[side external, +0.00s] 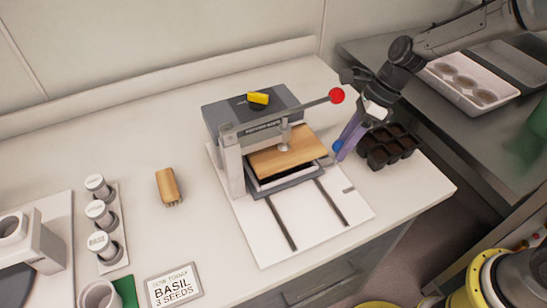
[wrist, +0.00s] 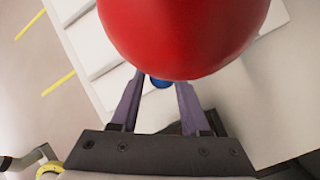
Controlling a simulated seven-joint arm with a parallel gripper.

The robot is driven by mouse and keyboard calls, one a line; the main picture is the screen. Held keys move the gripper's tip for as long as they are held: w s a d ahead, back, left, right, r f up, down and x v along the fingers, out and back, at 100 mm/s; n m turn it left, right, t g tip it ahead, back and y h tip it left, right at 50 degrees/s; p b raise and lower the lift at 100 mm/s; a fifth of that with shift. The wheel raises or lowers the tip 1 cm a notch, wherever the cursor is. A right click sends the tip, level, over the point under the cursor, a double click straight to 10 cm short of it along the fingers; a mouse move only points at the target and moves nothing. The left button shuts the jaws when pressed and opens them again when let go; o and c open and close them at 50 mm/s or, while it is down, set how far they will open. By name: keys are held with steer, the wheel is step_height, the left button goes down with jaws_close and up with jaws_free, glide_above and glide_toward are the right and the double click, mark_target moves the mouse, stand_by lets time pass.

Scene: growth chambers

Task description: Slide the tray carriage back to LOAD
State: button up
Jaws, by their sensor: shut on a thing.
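The tray carriage (side external: 290,183) is a dark grey sliding tray under a wooden plate (side external: 287,153), at the back end of two dark rails (side external: 283,222) in the side view. A blue knob (side external: 337,146) is at its right side. My gripper (side external: 342,149) reaches down from the upper right and is shut on this knob. In the wrist view the blue knob (wrist: 160,83) sits between my purple fingertips, partly hidden by a large red ball. No LOAD marking is readable.
The press lever with its red ball (side external: 337,95) stands out close above my gripper; the ball (wrist: 180,30) fills the top of the wrist view. A black cell tray (side external: 388,146) lies just right of my fingers. The rails in front of the carriage are clear.

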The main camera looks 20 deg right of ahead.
mark_target(367, 208)
steer(key=s+n, duration=0.1)
steer(key=n, duration=0.1)
steer(key=s+n, duration=0.1)
steer(key=n, duration=0.1)
steer(key=s+n, duration=0.1)
steer(key=n, duration=0.2)
steer(key=shift+a+f+g, duration=0.3)
steer(key=shift+a+f, duration=0.05)
steer(key=shift+c, duration=0.4)
steer(key=shift+s+r, duration=0.15)
steer(key=shift+s, duration=4.45)
steer(key=o, duration=0.9)
step_height(367, 208, up, 8)
steer(key=shift+d, duration=0.1)
